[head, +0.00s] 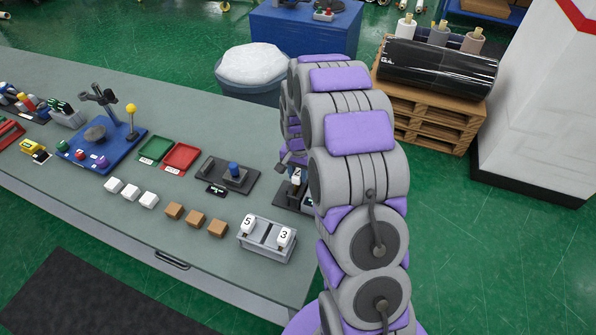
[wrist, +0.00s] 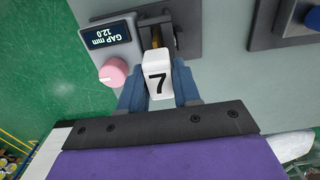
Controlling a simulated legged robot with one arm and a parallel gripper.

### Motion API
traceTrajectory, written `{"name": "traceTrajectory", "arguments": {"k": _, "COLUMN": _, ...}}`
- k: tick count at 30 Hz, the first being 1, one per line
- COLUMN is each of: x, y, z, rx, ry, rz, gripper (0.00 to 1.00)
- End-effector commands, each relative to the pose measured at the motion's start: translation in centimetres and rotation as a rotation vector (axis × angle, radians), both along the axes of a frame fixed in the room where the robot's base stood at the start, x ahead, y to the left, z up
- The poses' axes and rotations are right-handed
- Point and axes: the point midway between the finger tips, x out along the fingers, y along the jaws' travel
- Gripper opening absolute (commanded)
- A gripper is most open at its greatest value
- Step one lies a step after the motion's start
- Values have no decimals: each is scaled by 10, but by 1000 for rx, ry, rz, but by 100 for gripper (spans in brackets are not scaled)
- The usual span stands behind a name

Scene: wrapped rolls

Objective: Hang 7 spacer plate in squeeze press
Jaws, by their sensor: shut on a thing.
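In the wrist view, my gripper (wrist: 159,88) is shut on the white spacer plate marked 7 (wrist: 158,62), with a blue finger on each side of it. The plate's far end is over or at a dark-based device (wrist: 189,28), apparently the squeeze press. I cannot tell whether the plate touches it. Beside it a grey box (wrist: 110,42) reads "GAP mm 12.0", upside down, with a pink knob (wrist: 113,73). In the head view my arm hides much of the press (head: 291,194). Spacer plates 5 (head: 248,225) and 3 (head: 285,237) stand in a grey rack.
The rack (head: 262,252) stands near the table's front edge. Left of it lie brown blocks (head: 195,219) and white blocks (head: 131,192). A dark plate with a blue knob (head: 234,170) is behind. Green (head: 155,149) and red (head: 181,157) trays lie farther left.

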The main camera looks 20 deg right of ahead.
Motion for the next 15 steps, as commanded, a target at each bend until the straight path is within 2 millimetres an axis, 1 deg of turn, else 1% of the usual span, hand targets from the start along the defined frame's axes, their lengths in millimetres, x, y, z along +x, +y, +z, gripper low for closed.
{"name": "traceTrajectory", "arguments": {"k": 15, "x": 0, "y": 0, "z": -12, "rx": 0, "ry": 0, "rz": 0, "gripper": 0}}
